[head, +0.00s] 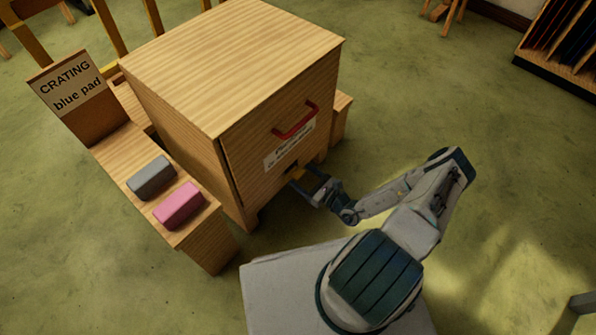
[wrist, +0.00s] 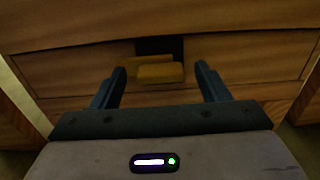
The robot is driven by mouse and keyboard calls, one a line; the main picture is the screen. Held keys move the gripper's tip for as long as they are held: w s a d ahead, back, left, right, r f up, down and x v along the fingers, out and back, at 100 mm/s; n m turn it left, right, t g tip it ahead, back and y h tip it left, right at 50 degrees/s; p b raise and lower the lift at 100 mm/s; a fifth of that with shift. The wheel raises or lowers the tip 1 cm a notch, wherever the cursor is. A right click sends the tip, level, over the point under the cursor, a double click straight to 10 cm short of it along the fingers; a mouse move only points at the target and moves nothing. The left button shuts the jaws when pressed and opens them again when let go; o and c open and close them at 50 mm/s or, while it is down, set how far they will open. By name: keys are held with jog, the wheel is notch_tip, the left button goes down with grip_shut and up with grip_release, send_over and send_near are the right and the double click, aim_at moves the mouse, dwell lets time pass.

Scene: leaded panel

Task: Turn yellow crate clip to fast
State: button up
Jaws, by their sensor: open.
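The yellow crate clip (wrist: 160,72) is a small block on the lower front of the wooden crate, with a dark plate (wrist: 173,48) behind it. In the head view the clip (head: 298,174) shows only as a small yellow patch at the tip of my gripper. My gripper (head: 314,184) is open in front of the crate's lower edge. In the wrist view its two fingers (wrist: 160,82) stand apart, one on each side of the clip, with gaps between. I cannot tell how deep the fingers reach.
The wooden crate (head: 235,60) has a red handle (head: 296,121) and a white label (head: 288,150) on its front. A bench (head: 205,240) on the left bears a grey pad (head: 151,177), a pink pad (head: 179,205) and a "CRATING blue pad" sign (head: 70,88).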

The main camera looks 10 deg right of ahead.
jog(key=shift+w+a, duration=0.25)
jog(key=shift+w, duration=0.15)
jog(key=c, duration=1)
